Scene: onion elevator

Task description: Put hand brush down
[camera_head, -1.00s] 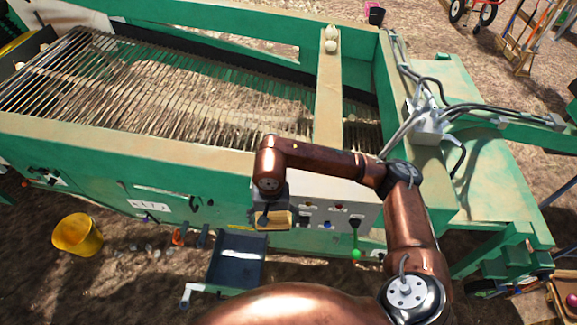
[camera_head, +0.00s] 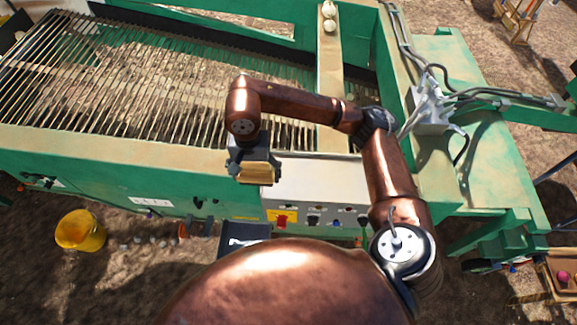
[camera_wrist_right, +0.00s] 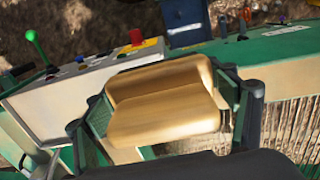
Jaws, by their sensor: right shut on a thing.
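My right gripper (camera_head: 252,160) is shut on the hand brush (camera_head: 256,174), whose tan wooden back shows below the fingers. In the right wrist view the brush (camera_wrist_right: 165,100) fills the space between the two dark fingers; its bristles are hidden. The brush appears held above the side edge of the green onion elevator (camera_head: 110,148), left of its grey control panel (camera_head: 310,185). I cannot tell whether it touches anything. My left gripper is not in view.
The elevator's rod belt (camera_head: 150,90) lies behind the gripper. A dark tray (camera_head: 242,237) is partly hidden by my body. A yellow bucket (camera_head: 80,231) stands on the ground at left. A green-knobbed lever (camera_wrist_right: 38,45) rises beside the panel.

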